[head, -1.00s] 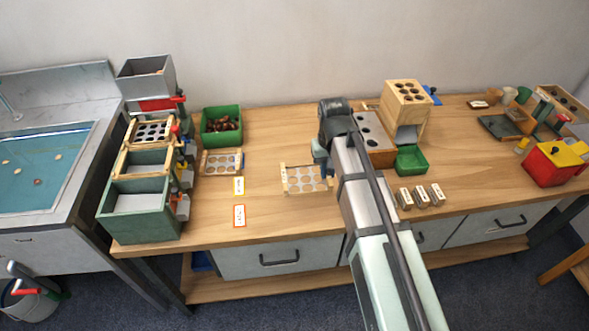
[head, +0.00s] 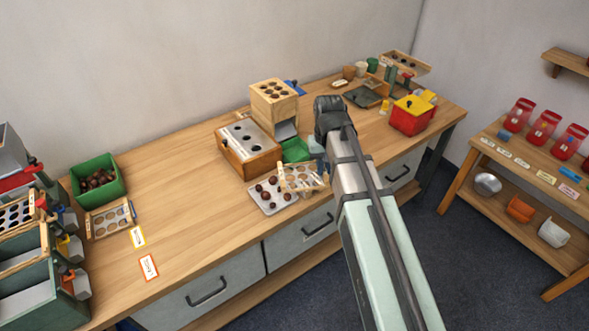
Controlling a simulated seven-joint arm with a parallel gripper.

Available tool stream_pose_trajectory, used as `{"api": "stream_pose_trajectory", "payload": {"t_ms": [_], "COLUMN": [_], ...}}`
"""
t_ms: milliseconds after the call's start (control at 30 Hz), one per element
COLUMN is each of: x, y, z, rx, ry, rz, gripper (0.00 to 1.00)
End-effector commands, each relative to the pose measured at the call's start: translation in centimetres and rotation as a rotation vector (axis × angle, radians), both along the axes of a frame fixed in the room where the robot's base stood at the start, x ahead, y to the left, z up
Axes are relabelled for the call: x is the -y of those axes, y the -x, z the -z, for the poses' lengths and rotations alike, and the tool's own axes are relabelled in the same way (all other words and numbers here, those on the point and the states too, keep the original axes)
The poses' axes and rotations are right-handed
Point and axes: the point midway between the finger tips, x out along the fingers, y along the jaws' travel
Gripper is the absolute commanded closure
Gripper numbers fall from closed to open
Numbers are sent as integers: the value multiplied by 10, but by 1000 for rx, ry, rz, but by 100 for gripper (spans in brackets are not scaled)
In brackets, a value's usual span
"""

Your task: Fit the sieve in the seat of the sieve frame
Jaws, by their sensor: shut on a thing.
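A sieve (head: 298,179), a pale plate with large round holes and wooden edge bars, is held by my gripper (head: 319,163) at its right end. My gripper is shut on it; the fingertips are small and partly hidden by my arm. The sieve appears above the table, overlapping a tray of chestnuts in the picture; its height is unclear. The sieve frame (head: 28,262), a green and wooden stack, stands at the far left, cut by the picture edge. Its upper level holds a sieve with dark holes (head: 15,215). Another similar sieve (head: 110,219) lies on the table beside the frame.
A green bin of chestnuts (head: 97,181) stands near the frame. The chestnut tray (head: 263,207) lies near the front edge. A wooden box (head: 247,150), a holed tower (head: 273,102) and a red bin (head: 411,120) stand farther right. The table between the frame and tray is mostly clear.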

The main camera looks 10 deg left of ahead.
Motion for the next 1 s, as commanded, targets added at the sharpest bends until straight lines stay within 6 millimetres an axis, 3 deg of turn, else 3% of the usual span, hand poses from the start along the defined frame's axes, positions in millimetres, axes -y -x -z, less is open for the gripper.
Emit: {"api": "stream_pose_trajectory", "payload": {"t_ms": [33, 200, 700, 767, 1000], "x": [16, 53, 110, 116, 89], "y": [-3, -10, -18, -19, -18], "z": [-1, -2, -5, -6, -9], "rx": [0, 0, 0, 1, 0], "ry": [0, 0, -1, -1, -1], "rz": [26, 85, 179, 188, 144], "gripper": [100, 100, 100, 100, 100]}}
